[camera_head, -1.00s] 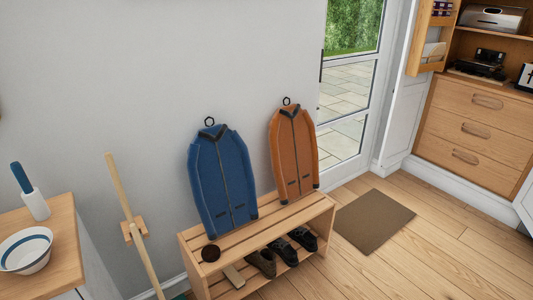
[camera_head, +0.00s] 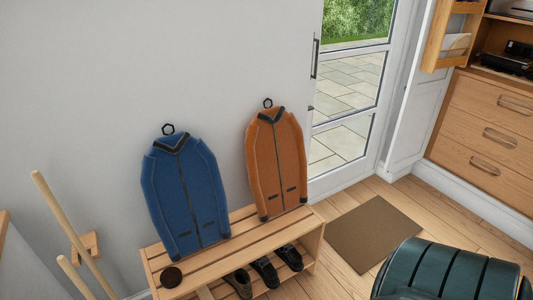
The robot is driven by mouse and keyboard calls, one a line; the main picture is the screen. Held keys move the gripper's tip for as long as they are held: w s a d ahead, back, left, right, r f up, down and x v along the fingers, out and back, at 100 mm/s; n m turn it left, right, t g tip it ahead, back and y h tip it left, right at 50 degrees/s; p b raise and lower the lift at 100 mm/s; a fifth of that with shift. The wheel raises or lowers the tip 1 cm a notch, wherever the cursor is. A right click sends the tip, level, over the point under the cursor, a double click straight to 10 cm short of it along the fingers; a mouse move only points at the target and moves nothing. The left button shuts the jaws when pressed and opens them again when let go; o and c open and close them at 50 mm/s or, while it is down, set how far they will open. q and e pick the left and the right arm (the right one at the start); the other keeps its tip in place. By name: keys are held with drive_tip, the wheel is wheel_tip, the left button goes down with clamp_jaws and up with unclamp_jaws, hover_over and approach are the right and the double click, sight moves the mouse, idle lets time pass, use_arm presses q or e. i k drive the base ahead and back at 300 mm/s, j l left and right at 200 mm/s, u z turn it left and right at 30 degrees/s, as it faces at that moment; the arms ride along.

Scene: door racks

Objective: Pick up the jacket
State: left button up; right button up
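Two jackets stand upright against the grey wall, on or just above the slatted shoe bench. The blue jacket (camera_head: 186,195) is on the left and has a dark collar and zip. The orange jacket (camera_head: 276,162) is on the right, a little farther away. Each has a small dark ring or hook at its top.
The wooden bench (camera_head: 236,236) has a dark round object (camera_head: 171,277) on its left end and several dark shoes (camera_head: 266,272) below. Wooden poles (camera_head: 76,232) lean at left. A brown mat (camera_head: 374,234) lies on the floor near the glass door (camera_head: 350,90).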

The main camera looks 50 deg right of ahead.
sight(275, 148)
drive_tip(key=l+u, duration=0.15)
drive_tip(key=l, duration=0.95)
drive_tip(key=l+u, duration=0.15)
drive_tip(key=l, duration=1)
drive_tip(key=k+l, duration=0.1)
drive_tip(key=l, duration=1.7)
drive_tip(key=k, duration=0.05)
